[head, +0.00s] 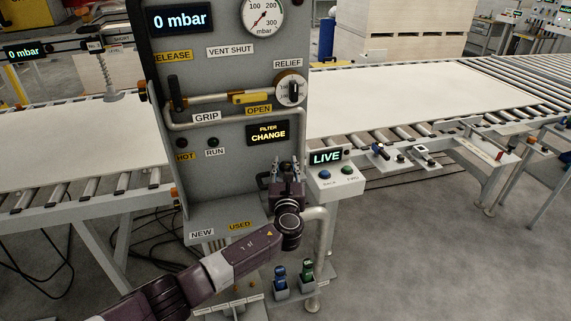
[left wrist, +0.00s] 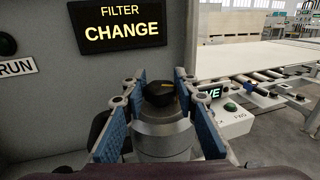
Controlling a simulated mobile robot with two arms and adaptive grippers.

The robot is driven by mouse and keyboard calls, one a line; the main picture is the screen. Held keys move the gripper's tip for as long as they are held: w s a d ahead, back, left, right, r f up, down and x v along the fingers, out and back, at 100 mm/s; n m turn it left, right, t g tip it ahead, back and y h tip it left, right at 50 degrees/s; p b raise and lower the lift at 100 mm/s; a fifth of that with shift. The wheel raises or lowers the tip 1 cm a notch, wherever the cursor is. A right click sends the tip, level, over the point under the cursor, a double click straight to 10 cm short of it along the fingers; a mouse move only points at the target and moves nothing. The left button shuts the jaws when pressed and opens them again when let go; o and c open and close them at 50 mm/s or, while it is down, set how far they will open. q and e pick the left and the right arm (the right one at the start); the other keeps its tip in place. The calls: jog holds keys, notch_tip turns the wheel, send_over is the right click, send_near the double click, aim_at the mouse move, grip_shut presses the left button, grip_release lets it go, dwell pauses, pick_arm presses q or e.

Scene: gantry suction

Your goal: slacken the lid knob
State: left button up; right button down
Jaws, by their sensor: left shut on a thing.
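The lid knob (left wrist: 161,93) is dark and sits on top of a grey round filter housing (left wrist: 163,135) in the left wrist view. My left gripper (left wrist: 160,84) has its blue-padded fingers on both sides of the knob and is shut on it. In the head view my left gripper (head: 286,172) is at the lower right of the grey panel, below the lit "FILTER CHANGE" display (head: 268,132), and hides the knob there. My right gripper is not in view.
The grey panel (head: 225,75) carries a dial, a yellow-handled lever (head: 252,98) and a relief knob (head: 291,89). A "LIVE" button box (head: 335,182) stands close right of my gripper. A shelf marked NEW and USED (head: 215,236) lies below. Roller conveyors with pale sheets (head: 420,98) flank the panel.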

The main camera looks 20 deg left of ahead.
pick_arm(q)
jog(key=shift+n+g+y+b, duration=0.5)
jog(key=shift+n+y, duration=0.3)
jog(key=shift+y, duration=0.3)
jog(key=o, duration=1.2)
jog(key=v, duration=1.2)
jog(key=shift+w+d, duration=0.1)
jog(key=shift+d, duration=0.1)
